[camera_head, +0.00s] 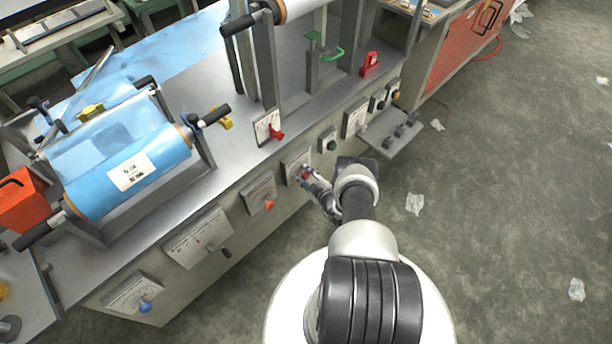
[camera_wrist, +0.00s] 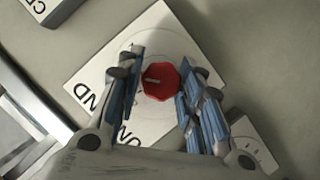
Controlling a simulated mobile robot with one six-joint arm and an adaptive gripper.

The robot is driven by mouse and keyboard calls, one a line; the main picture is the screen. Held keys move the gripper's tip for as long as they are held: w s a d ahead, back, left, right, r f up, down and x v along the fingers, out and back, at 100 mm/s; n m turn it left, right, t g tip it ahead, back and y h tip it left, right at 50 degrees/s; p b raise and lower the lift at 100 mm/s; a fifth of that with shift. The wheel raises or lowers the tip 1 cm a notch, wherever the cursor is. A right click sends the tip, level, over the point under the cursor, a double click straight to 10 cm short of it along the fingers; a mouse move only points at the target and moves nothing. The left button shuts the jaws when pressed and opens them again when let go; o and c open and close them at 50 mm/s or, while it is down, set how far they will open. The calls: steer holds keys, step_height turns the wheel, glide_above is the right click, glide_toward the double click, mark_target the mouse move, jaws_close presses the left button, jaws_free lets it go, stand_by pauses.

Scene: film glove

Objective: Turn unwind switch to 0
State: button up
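The unwind switch is a red faceted knob (camera_wrist: 161,79) with a pale pointer mark, on a tilted white plate (camera_wrist: 108,72) with partly hidden black letters that include "ND". In the head view the plate (camera_head: 294,160) is on the machine's front panel. My gripper (camera_wrist: 160,76) reaches toward the panel with one finger on each side of the knob. The fingers stand apart, the right one very close to the knob and a slim gap showing at the left. In the head view my gripper (camera_head: 311,184) hides much of the knob. The 0 mark cannot be made out.
Along the panel are an orange-knob switch (camera_head: 268,205), a green button (camera_head: 331,145) and a blue-knob switch (camera_head: 145,307). A small shelf (camera_head: 385,135) juts out to the right of my gripper. A blue film roll (camera_head: 130,172) lies on top. The floor at right is mostly open.

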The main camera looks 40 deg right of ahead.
steer(key=c, duration=0.6)
steer(key=shift+f+n+b, duration=0.2)
steer(key=shift+n+b, duration=0.2)
steer(key=shift+b, duration=0.05)
steer(key=shift+r, duration=0.1)
steer(key=o, duration=1.1)
